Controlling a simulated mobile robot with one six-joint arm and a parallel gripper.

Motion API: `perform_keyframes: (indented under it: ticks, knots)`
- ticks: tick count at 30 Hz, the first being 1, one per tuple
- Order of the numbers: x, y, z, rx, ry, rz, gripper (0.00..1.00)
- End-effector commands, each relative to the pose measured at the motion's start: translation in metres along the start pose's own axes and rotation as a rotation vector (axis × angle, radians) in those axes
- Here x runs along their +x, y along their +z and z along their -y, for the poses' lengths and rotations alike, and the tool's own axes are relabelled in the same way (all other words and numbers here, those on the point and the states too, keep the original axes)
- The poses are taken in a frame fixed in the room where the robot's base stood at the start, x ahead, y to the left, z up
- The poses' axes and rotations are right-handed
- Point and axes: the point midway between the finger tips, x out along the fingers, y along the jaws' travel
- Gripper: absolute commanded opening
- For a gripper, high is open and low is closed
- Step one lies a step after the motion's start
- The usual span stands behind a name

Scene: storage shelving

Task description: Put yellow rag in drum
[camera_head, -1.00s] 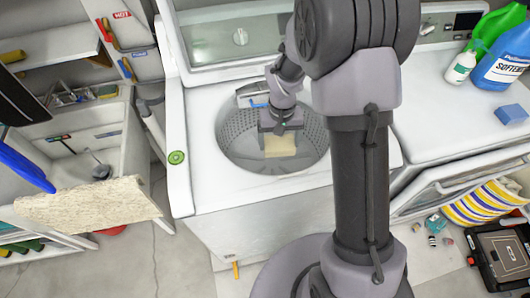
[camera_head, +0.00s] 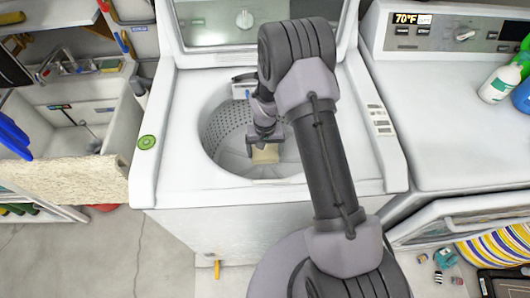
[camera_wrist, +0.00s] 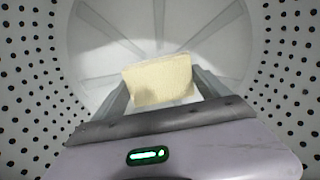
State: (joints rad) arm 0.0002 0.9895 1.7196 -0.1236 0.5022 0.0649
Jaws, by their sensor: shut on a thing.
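The yellow rag (camera_head: 265,154) is a pale yellow, roughly square piece. It also shows in the wrist view (camera_wrist: 158,80), between the two fingers. My gripper (camera_head: 264,148) is shut on the rag. It holds the rag inside the washer's drum (camera_head: 222,132), a round tub with a perforated wall. In the wrist view the drum's dotted wall (camera_wrist: 32,70) surrounds my gripper, and the ribbed drum bottom lies beyond the rag. The rag appears apart from the bottom, but the exact gap is hard to tell.
The washer's raised lid (camera_head: 215,25) stands behind the opening. A dryer (camera_head: 455,130) stands at the right, with a white bottle (camera_head: 500,84) on top. A sink (camera_head: 75,120) with a beige cloth (camera_head: 65,180) over its front is at the left.

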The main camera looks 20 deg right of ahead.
Motion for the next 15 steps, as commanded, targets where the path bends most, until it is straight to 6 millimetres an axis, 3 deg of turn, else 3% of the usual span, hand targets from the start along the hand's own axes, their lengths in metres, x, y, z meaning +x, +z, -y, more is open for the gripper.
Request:
perform_keyframes:
  ticks: [15]
  knots:
    - [0.011, 0.000, 0.000, 0.000, 0.000, 0.000, 0.40]
